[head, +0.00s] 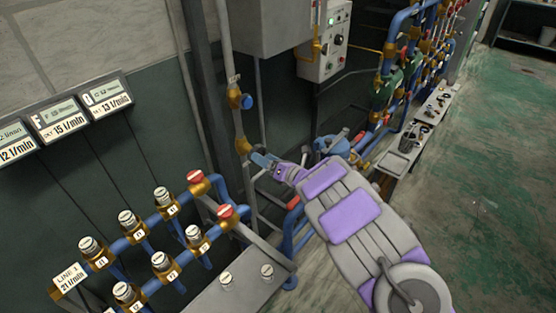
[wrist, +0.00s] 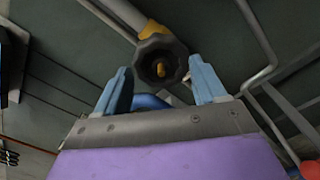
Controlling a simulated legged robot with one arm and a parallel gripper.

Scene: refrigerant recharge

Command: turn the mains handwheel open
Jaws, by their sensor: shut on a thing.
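In the wrist view, the mains handwheel (wrist: 160,60) is dark and lobed with a yellow centre. It sits on a brass fitting (wrist: 153,31) at the end of a grey pipe. My gripper (wrist: 161,76) has its two blue fingers on either side of the wheel and is shut on it. In the head view, my gripper (head: 264,161) is by a brass fitting (head: 243,146) low on the vertical grey pipe. The wheel itself cannot be made out there, and how far it is turned cannot be told.
A blue knob (head: 247,102) sits higher on the same pipe. A grey control box (head: 326,45) is on the wall behind. Blue pipes with capped brass valves (head: 162,262) stand at the lower left, below flow displays (head: 57,119). Green floor (head: 490,170) is open at the right.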

